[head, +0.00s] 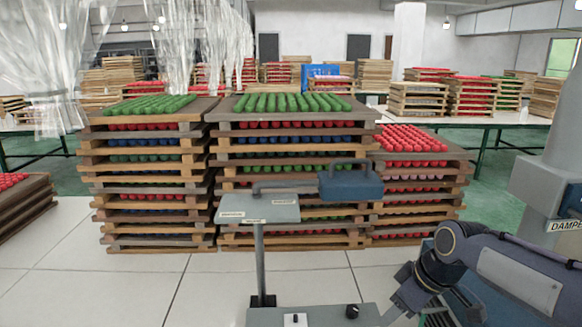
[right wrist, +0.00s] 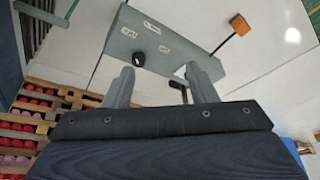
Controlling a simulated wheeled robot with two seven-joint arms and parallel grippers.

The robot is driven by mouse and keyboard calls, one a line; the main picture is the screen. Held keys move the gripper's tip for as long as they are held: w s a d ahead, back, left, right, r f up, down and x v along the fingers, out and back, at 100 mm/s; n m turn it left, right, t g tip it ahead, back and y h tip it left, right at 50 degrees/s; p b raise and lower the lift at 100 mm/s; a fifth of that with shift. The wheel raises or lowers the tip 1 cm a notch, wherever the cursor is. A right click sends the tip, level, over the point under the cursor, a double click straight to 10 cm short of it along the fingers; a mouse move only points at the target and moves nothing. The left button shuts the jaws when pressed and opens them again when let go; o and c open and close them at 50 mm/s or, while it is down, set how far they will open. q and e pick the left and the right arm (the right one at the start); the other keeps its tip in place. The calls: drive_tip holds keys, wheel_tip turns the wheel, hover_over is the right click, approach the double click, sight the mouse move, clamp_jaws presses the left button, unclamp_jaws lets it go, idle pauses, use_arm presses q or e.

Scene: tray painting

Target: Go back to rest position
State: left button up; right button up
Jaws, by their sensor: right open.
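My right gripper (right wrist: 160,84) is open, with two grey fingers apart and nothing between them in the right wrist view. In the head view my right arm is folded at the lower right, and the gripper's fingertips are hard to make out there. A blue tool with a curved handle (head: 352,184) sits at the grey stand's top plate (head: 258,208), apart from my right arm. My left gripper is not in view.
Stacked wooden trays (head: 290,127) with green, red and blue pieces stand ahead. A grey control box with a knob (head: 315,318) is at the bottom, close to my right arm; it also shows beyond the fingers (right wrist: 165,45).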

drive_tip(key=s+a+f+m+t, duration=0.1)
drive_tip(key=s+m, duration=0.9)
drive_tip(key=s, duration=1.2)
wheel_tip(320, 180, down, 2)
drive_tip(key=shift+s+a+f+t+y, duration=0.15)
drive_tip(key=shift+t+y, duration=0.25)
drive_tip(key=shift+t, duration=0.3)
